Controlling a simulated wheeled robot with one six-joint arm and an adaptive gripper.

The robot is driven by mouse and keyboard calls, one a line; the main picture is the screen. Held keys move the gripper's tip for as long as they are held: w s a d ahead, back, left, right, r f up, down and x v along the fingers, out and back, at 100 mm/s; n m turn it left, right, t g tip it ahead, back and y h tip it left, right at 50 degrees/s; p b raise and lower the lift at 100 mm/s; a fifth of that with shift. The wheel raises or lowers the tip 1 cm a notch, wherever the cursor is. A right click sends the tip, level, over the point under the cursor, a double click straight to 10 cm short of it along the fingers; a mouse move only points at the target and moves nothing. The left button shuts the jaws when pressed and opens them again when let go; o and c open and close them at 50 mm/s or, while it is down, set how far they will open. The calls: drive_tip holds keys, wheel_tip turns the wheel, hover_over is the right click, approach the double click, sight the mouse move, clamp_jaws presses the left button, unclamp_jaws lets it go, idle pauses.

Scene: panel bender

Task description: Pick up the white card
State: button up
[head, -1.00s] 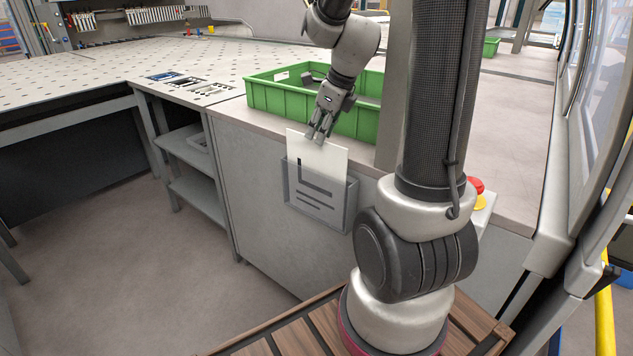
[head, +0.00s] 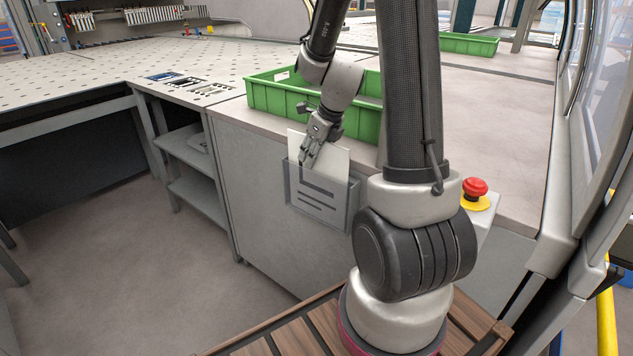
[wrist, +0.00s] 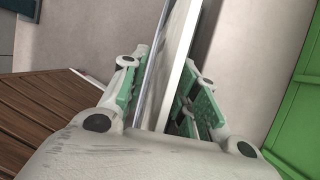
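The white card (head: 332,163) stands upright in a grey holder (head: 347,203) on the side of the grey cabinet, its upper part above the rim. Dark print shows on the card through the holder's front. My gripper (head: 306,160) points down at the card's top, and one finger covers part of its face. In the wrist view the card (wrist: 178,65) is seen nearly edge-on between the two green-padded fingers of my gripper (wrist: 166,98). The fingers are apart, with gaps beside the card. Whether the right finger touches it I cannot tell.
A green crate (head: 270,98) stands on the worktop just behind my gripper. A red emergency button (head: 474,188) is on the right near my arm's base. Another green crate (head: 468,44) stands farther back. The floor left of the cabinet is clear.

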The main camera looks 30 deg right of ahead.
drive_tip(key=shift+f, duration=0.25)
idle(0.3)
clamp_jaws()
